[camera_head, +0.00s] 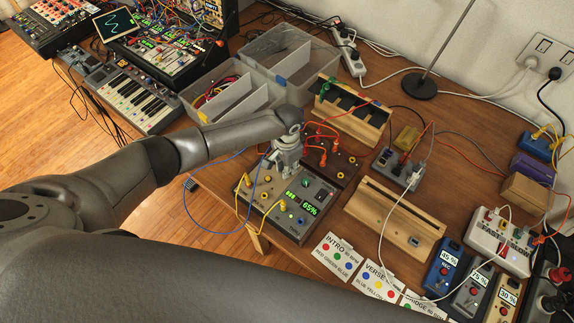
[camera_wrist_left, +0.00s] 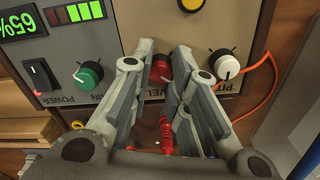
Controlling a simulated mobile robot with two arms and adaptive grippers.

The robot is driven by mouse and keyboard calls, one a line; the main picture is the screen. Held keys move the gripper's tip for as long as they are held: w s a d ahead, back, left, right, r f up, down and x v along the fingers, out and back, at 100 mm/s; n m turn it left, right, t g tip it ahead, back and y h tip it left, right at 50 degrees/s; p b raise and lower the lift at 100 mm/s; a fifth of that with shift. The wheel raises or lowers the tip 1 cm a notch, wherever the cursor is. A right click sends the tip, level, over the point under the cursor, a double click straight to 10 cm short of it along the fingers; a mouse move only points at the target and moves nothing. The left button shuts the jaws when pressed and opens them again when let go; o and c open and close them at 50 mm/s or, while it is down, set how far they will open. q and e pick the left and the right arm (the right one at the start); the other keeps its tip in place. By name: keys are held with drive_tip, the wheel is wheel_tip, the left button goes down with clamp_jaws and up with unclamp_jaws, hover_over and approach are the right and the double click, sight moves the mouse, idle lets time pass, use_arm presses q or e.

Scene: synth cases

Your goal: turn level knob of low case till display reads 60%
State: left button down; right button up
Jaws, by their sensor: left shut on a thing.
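The low case (camera_head: 321,190) is a grey box near the table's front edge. Its green display (camera_head: 309,208) reads 65%, and the display also shows in the left wrist view (camera_wrist_left: 22,23), beside lit level bars. The red level knob (camera_wrist_left: 160,68) sits between a green knob (camera_wrist_left: 88,74) and a white pitch knob (camera_wrist_left: 227,65). My left gripper (camera_head: 286,171) reaches down over the case. In the left wrist view its fingers (camera_wrist_left: 158,72) are shut on the red knob, one on each side. They partly hide the knob and its label. My right gripper is not in view.
Yellow and orange cables run around the case. A wooden rack (camera_head: 350,112) stands behind it, and an empty wooden stand (camera_head: 395,215) is to its right. Printed cards (camera_head: 338,254) lie in front right. Clear bins (camera_head: 284,50) stand at the back.

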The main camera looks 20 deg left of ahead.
use_arm(q)
drive_tip(key=c, duration=1.3)
unclamp_jaws()
drive_tip(key=shift+c, duration=0.2)
drive_tip(key=shift+r, duration=0.1)
wheel_tip(320, 180, up, 12)
